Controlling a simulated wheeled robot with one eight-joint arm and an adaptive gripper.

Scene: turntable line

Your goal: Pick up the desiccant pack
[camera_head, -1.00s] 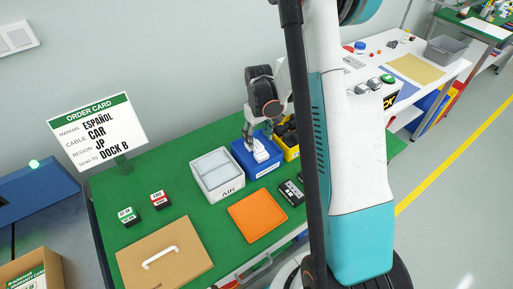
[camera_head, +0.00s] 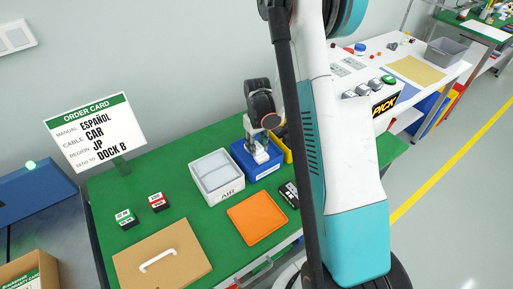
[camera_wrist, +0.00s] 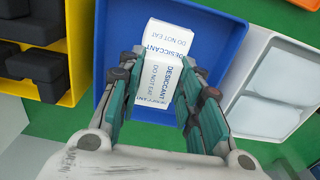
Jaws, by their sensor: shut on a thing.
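White desiccant packs with blue print lie in a blue bin (camera_head: 238,154). In the wrist view, one desiccant pack (camera_wrist: 157,82) sits between the teal fingers of my gripper (camera_wrist: 152,100). A second pack (camera_wrist: 171,36) lies just beyond it, touching or overlapping it. My gripper is shut on the nearer pack, inside or just over the blue bin (camera_wrist: 220,38). In the head view my gripper (camera_head: 258,152) points down into the bin and hides part of the packs.
A white bin (camera_head: 215,190) with pale packs stands to the left of the blue bin. A yellow bin (camera_wrist: 75,70) with black items is on the other side. An orange tray (camera_head: 257,220) and a cardboard box lid (camera_head: 162,258) lie nearer on the green table (camera_head: 110,185).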

